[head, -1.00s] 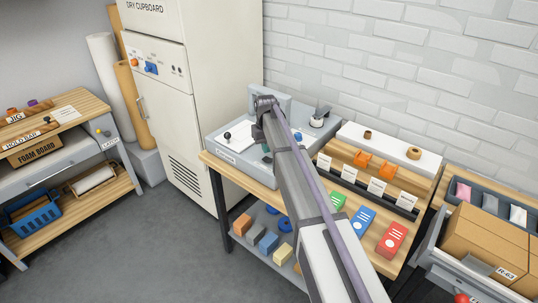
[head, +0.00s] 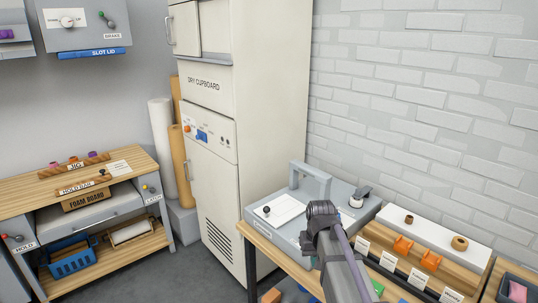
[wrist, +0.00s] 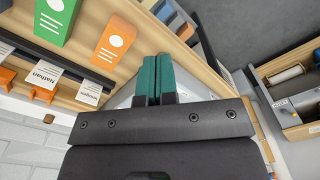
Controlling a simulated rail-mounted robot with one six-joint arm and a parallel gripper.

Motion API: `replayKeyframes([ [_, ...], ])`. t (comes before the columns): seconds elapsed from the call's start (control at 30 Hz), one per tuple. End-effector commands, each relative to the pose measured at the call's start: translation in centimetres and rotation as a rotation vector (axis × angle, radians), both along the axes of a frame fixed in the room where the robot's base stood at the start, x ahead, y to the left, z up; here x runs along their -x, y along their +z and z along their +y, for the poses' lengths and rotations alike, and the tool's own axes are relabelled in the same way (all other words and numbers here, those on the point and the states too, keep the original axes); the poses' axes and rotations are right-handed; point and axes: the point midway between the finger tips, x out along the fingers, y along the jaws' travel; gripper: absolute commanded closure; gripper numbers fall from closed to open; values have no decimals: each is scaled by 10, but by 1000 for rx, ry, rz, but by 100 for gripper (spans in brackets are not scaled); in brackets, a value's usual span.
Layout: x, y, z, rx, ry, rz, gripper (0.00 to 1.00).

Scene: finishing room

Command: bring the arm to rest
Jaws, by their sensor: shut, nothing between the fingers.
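My gripper (wrist: 153,72) shows in the wrist view with its two dark green fingers side by side, shut and empty. Its fingertips point towards the top of the picture, beside the wooden bench edge. In the head view my arm (head: 345,262) rises from the bottom edge, its bend in front of the grey machine (head: 285,226) on the bench. The fingers cannot be made out there.
In the wrist view, a green box (wrist: 56,20) and an orange box (wrist: 115,42) lie left of the fingers. In the head view, the dry cupboard (head: 235,160) stands behind the bench, and a wooden workbench (head: 45,188) is at left. Grey floor lies between.

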Motion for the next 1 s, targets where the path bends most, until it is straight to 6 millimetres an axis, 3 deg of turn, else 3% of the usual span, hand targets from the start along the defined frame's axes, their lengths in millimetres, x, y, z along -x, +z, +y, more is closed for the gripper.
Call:
replayKeyframes([
  [0.03,58,0,0,0,-10,0,100],
  [0.1,106,0,0,0,-22,0,100],
  [0.23,154,0,0,0,-25,-1,100],
  [1.0,155,0,0,0,-23,0,100],
])
